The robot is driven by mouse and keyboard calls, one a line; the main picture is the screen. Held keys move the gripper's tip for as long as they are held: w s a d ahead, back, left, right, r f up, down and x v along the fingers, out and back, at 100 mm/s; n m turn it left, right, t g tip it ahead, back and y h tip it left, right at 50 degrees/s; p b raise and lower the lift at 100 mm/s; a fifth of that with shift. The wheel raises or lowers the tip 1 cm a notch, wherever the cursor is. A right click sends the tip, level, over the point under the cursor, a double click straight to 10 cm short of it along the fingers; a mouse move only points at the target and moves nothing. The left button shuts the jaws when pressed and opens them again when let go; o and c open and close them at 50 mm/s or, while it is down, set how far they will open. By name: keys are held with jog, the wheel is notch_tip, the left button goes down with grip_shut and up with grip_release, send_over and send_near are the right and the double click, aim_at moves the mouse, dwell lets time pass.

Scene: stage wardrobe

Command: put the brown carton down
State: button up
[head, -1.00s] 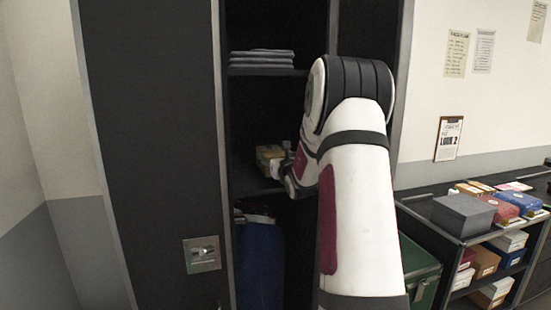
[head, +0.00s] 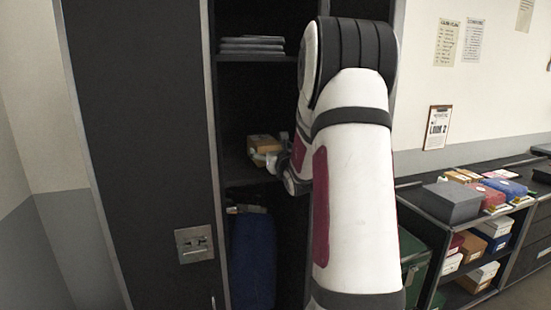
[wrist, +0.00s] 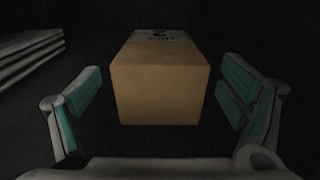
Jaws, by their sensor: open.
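The brown carton (wrist: 160,93) rests on a dark shelf inside the wardrobe, with a pale printed label on its top. It also shows in the head view (head: 263,143), small and partly hidden by my gripper. In the wrist view my gripper (wrist: 163,108) is open, with one teal-padded finger on each side of the carton. Dark gaps show between the carton and both fingers. In the head view my gripper (head: 279,158) is at the carton's front right, largely hidden behind my arm.
A flat grey stack (head: 252,45) lies on the shelf above. Dark blue cloth (head: 252,258) hangs below the carton's shelf. The wardrobe's dark door (head: 140,150) is at the left. A low unit with a grey box (head: 452,202) and several coloured boxes stands at the right.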

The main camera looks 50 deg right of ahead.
jog(key=v, duration=0.7)
jog(key=shift+s+b, duration=0.15)
jog(key=shift+b, duration=0.25)
